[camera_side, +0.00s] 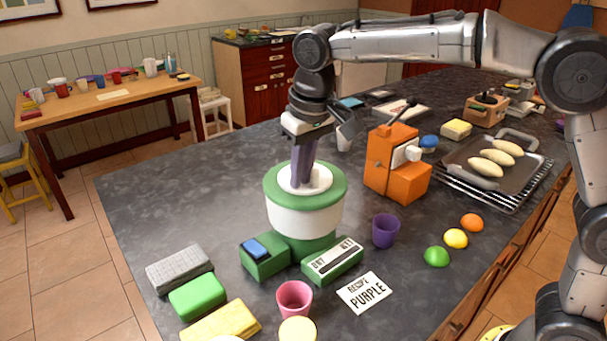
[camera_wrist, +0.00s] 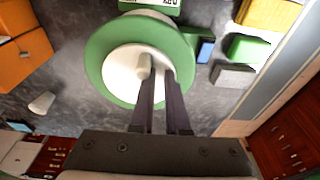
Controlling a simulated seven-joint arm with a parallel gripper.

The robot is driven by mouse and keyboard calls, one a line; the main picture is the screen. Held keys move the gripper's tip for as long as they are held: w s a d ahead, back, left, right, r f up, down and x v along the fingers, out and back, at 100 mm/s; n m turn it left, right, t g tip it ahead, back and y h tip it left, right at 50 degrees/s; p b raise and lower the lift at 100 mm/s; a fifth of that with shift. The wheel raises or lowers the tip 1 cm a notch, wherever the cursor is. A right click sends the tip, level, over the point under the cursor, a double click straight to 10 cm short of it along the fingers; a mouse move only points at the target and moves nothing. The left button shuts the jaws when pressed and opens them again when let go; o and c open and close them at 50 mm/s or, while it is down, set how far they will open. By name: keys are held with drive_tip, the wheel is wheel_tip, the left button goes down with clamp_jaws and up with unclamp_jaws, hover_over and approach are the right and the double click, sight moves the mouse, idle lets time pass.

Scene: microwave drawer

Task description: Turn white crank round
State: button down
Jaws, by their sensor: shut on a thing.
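A round green-and-white machine (camera_side: 305,219) stands on the dark counter, with a green rim on top. The white crank (camera_side: 322,184) lies in its top as a round white disc; it also shows in the wrist view (camera_wrist: 118,72), with a small upright white knob. My gripper (camera_side: 303,183) points straight down from above, its purple-grey fingers shut on the crank's knob. In the wrist view my gripper (camera_wrist: 157,72) reaches to the knob, right of the disc's middle. The fingers hide part of the knob.
A tray (camera_side: 490,160) holds pale loaves. Counter left of the machine is clear.

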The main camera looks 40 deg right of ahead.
drive_tip(key=shift+s+a+f, duration=0.1)
drive_tip(key=shift+s+a, duration=0.2)
drive_tip(key=shift+a, duration=0.15)
drive_tip(key=shift+w, duration=0.2)
wheel_tip(320, 180, up, 7)
idle(0.6)
drive_tip(key=shift+w, duration=0.15)
